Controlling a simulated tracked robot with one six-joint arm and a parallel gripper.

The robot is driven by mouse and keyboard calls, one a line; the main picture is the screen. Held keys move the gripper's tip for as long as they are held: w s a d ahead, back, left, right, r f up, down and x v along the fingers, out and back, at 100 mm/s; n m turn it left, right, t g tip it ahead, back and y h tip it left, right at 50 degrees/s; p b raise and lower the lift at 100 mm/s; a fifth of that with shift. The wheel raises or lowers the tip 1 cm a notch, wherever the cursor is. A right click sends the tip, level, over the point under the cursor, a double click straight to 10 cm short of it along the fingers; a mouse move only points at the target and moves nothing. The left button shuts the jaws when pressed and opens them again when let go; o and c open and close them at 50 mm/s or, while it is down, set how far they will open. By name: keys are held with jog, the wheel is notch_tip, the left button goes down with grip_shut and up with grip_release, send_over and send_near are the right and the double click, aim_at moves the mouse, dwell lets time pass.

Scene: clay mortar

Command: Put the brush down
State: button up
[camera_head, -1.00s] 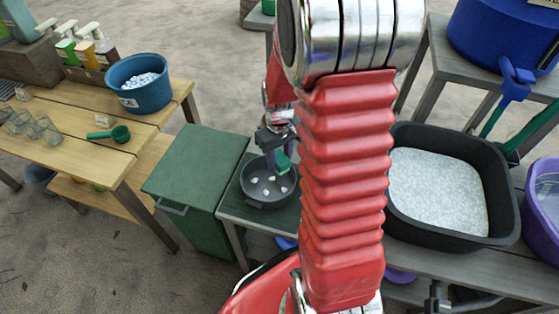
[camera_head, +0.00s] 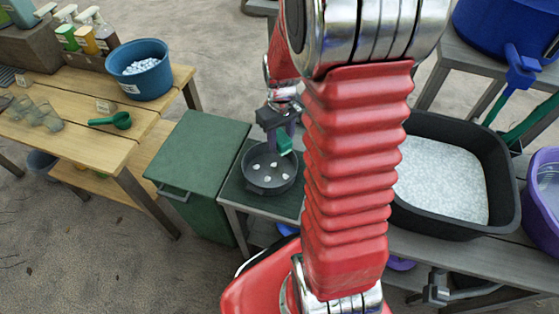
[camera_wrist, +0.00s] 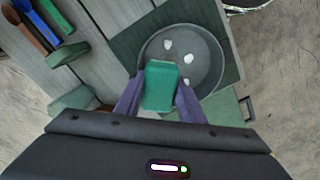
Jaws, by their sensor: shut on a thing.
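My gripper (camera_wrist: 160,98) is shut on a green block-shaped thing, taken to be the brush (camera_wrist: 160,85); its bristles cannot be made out. In the head view my gripper (camera_head: 284,134) holds the green brush (camera_head: 285,143) over the upper right rim of a dark round pan (camera_head: 256,184). In the wrist view the brush overlaps the near left part of the pan (camera_wrist: 218,84). The pan holds several pale pieces. The brush appears raised above the pan; the gap cannot be judged. My red arm hides the area right of the pan.
The pan stands on a green mat (camera_head: 234,194) on a grey bench, beside a green bin (camera_head: 198,150). A black tub (camera_head: 507,200) of pale material is to the right. Blue, brown and green handled tools (camera_wrist: 45,20) lie at the wrist view's upper left. Planks beside the mat look bare.

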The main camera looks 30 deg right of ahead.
jog(key=w+a+r, duration=0.2)
jog(key=w+a, duration=0.5)
jog(key=a, duration=0.1)
jog(key=w+a+r, duration=0.3)
jog(key=w+a, duration=0.5)
jog(key=shift+a, duration=0.3)
jog(key=shift+r, duration=0.1)
